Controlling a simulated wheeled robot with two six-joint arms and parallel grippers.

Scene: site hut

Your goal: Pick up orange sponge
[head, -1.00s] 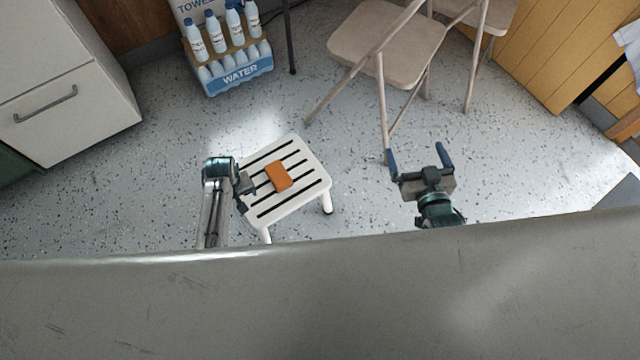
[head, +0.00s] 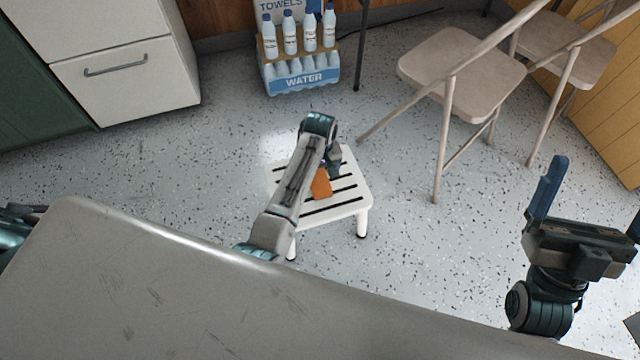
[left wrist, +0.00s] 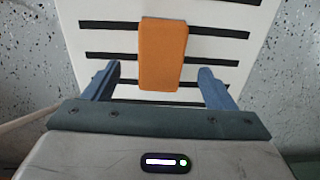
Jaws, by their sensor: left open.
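The orange sponge (head: 321,185) lies on the white slatted stool (head: 352,208), partly hidden by my left arm in the head view. In the left wrist view the sponge (left wrist: 163,50) lies flat across the dark slots of the stool (left wrist: 215,18). My left gripper (left wrist: 157,74) is open and empty; its blue fingers stand apart, to either side of the sponge's near end. In the head view my left gripper (head: 335,162) is over the stool, mostly behind its own wrist. My right gripper (head: 592,195) is open and empty at the right, far from the stool.
Beige folding chairs (head: 460,75) stand right of the stool. A water bottle pack (head: 300,75) stands behind it, and a white drawer cabinet (head: 130,75) at the back left. A grey surface (head: 180,300) fills the near left. Speckled floor between is clear.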

